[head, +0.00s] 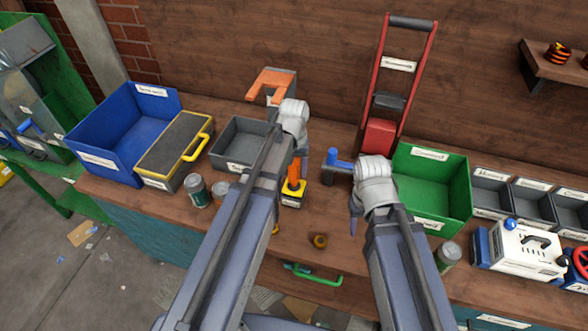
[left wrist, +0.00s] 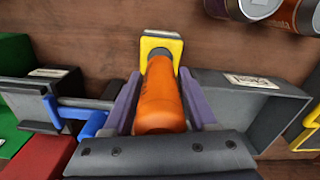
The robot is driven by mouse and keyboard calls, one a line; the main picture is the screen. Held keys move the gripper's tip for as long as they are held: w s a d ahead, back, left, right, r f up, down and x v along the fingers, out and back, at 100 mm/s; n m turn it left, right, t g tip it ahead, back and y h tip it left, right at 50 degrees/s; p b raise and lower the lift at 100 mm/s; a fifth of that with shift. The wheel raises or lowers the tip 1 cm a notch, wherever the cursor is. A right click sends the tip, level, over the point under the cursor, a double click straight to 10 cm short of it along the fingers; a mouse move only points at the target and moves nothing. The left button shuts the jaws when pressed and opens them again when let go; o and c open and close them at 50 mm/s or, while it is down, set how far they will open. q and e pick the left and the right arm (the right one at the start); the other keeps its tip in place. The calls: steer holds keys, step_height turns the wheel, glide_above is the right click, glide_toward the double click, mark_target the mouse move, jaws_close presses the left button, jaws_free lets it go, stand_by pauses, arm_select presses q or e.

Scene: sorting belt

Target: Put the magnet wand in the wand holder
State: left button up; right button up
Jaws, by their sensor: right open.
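The magnet wand (head: 293,185) has an orange handle and a yellow and black block at its lower end. It stands upright over the bench; I cannot tell whether it touches the wood. My left gripper (left wrist: 158,85) has its fingers on both sides of the orange handle (left wrist: 161,100) and looks shut on it. My right gripper (head: 354,214) is open and empty, right of the wand; one finger is hidden. A blue bracket (head: 340,163) on a dark base stands between the arms. An orange forked bracket (head: 270,84) stands on a grey box at the back. I cannot tell which is the wand holder.
A grey bin (head: 226,163), a yellow-handled case (head: 172,143) and a blue bin (head: 98,160) stand left. Cans (head: 196,190) stand near the front edge. A red hand truck (head: 379,138) and a green bin (head: 459,190) stand right. A brown ring (head: 320,240) lies in front.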

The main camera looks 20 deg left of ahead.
arm_select(q)
steer(key=shift+o, duration=1.2)
steer(key=shift+r, duration=0.2)
step_height(320, 180, up, 13)
steer(key=p, duration=1.3)
steer(key=s+d+m+y, duration=0.1)
steer(key=s+d+m, duration=0.4)
steer(key=s+d, duration=0.5)
steer(key=s, duration=0.4)
steer(key=shift+s+d+m, duration=0.15)
steer(key=shift+d+m, duration=0.1)
steer(key=shift+m, duration=0.05)
